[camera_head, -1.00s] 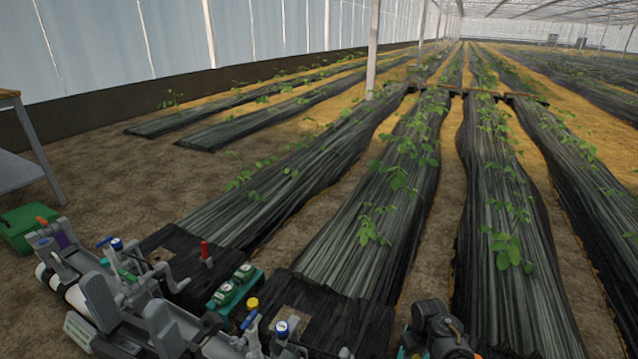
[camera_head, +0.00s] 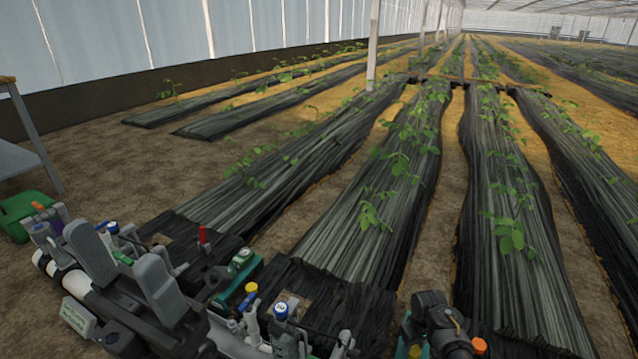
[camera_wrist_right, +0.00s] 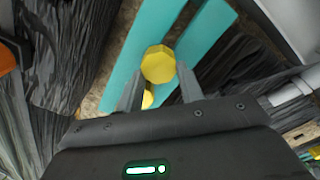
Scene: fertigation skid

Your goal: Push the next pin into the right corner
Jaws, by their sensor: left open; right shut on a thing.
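A yellow pin (camera_wrist_right: 158,63) with a faceted head is in the right wrist view. It stands between the fingertips of my right gripper (camera_wrist_right: 158,76), which is shut on it. A second yellow piece (camera_wrist_right: 148,98) shows partly below it. Teal bars (camera_wrist_right: 205,48) lie under and beside the pin, with brown material between them. How deep the pin sits is hidden. A yellow top (camera_head: 415,351) shows at the bottom edge of the head view, by a teal edge. My left gripper (camera_head: 116,246) is open and empty, above the left part of the skid.
A green box (camera_head: 24,214) is at the left. Black-covered plant rows lie beyond.

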